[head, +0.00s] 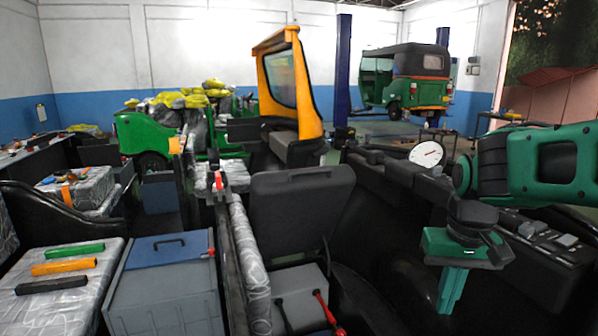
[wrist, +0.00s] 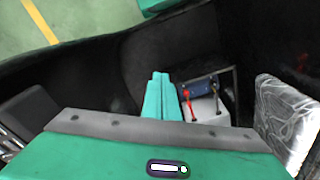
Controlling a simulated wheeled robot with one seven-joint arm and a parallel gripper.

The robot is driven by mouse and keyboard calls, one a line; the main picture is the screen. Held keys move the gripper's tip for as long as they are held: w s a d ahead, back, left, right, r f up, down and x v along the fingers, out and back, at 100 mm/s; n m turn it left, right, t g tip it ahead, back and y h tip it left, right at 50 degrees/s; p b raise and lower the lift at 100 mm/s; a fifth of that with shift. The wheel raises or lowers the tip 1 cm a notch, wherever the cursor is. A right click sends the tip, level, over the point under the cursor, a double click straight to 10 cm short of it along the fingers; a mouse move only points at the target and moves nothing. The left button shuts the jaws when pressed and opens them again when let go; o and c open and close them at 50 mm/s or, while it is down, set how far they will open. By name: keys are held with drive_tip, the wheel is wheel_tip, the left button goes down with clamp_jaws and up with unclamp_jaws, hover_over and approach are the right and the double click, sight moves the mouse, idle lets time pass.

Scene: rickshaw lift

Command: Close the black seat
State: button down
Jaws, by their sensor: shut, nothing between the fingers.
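The black seat (head: 300,215) stands raised, tilted up on its edge, in the middle of the head view. Below it an open compartment shows a grey box (head: 300,290) and red and black handles (head: 325,308). My gripper (head: 452,290) is to the right of the seat, pointing down, apart from it, with its green fingers together and empty. In the wrist view the closed fingers (wrist: 158,95) show left of the grey box (wrist: 205,108) with its red handle (wrist: 187,100). I cannot clearly tell the seat from the dark surfaces there.
A plastic-wrapped bar (head: 247,255) runs along the compartment's left side. A grey toolbox with a blue lid (head: 168,249) and a wrapped seat with colored handles (head: 62,270) lie further left. A black console with a round gauge (head: 427,154) is at the right, near my arm.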

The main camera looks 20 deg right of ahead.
drive_tip(key=w+r+n+t, duration=0.1)
drive_tip(key=w+r, duration=0.3)
drive_tip(key=w, duration=0.5)
drive_tip(key=w+a+r+n+t+h, duration=0.1)
drive_tip(key=w+r, duration=0.3)
drive_tip(key=w, duration=0.4)
drive_tip(key=w+r+n+t, duration=0.1)
drive_tip(key=w+r, duration=0.3)
drive_tip(key=w, duration=0.5)
drive_tip(key=w+a+r+n+t, duration=0.1)
drive_tip(key=w+a+r, duration=0.25)
drive_tip(key=w, duration=0.45)
drive_tip(key=w+a+r+n+t+y, duration=0.1)
drive_tip(key=w+a+r, duration=0.25)
drive_tip(key=w, duration=0.35)
drive_tip(key=w+a+r+n+t, duration=0.1)
drive_tip(key=w+a+r, duration=0.25)
drive_tip(key=w, duration=0.45)
drive_tip(key=x, duration=0.6)
drive_tip(key=a+x, duration=0.1)
drive_tip(key=x, duration=0.3)
drive_tip(key=shift+s+f, duration=0.3)
drive_tip(key=shift+s, duration=0.7)
drive_tip(key=shift+s+f, duration=0.3)
drive_tip(key=shift+s, duration=0.65)
